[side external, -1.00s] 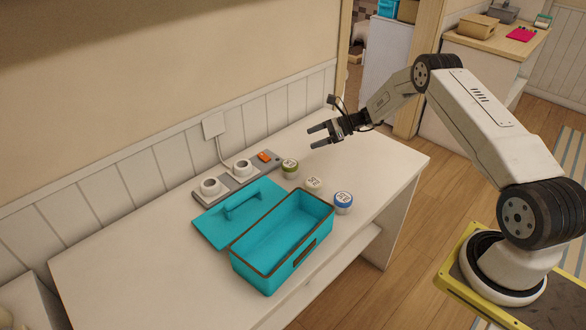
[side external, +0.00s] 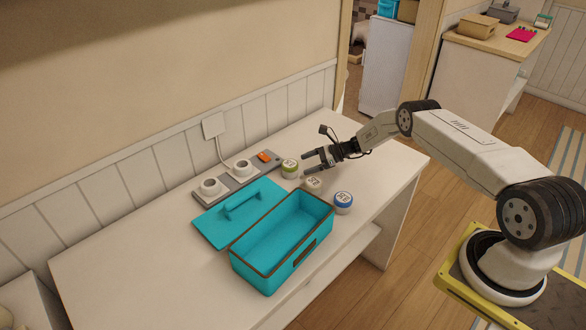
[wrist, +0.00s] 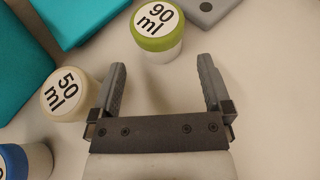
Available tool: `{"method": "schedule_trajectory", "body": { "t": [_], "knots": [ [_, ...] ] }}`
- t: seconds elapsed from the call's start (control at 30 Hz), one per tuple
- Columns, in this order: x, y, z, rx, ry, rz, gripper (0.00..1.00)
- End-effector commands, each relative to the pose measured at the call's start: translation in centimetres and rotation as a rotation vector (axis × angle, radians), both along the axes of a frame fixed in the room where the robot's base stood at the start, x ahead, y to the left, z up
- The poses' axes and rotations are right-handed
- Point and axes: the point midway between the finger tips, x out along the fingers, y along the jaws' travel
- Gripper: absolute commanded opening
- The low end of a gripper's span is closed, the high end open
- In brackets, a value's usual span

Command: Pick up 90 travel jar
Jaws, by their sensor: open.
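The 90 jar (wrist: 157,30) has a green lid marked "90 ml" and stands upright on the table. In the side view the same jar (side external: 290,168) stands by the end of the grey strip. My gripper (side external: 307,162) is open and empty, a little above the table and just right of the jar. In the wrist view my gripper's fingers (wrist: 160,72) point toward the jar, which lies beyond the fingertips, roughly centred between them and not enclosed.
A cream-lidded 50 ml jar (wrist: 70,94) stands close beside my left finger in the wrist view. A blue-lidded jar (side external: 343,202) stands nearer the table's front. An open teal box (side external: 283,280), its lid (side external: 215,230) and a grey strip with round holders (side external: 208,200) lie to the left.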

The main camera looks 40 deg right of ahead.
Motion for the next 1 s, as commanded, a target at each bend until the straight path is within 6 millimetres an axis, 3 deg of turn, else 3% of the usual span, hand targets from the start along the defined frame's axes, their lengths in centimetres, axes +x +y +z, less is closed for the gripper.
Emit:
{"method": "schedule_trajectory", "body": {
  "t": [0.4,1.0],
  "knots": [
    [0.7,0.9,-0.5,0.000,0.001,0.002,1.00],
    [3.3,4.1,-2.3,0.001,-0.001,0.000,1.00]
  ]
}}
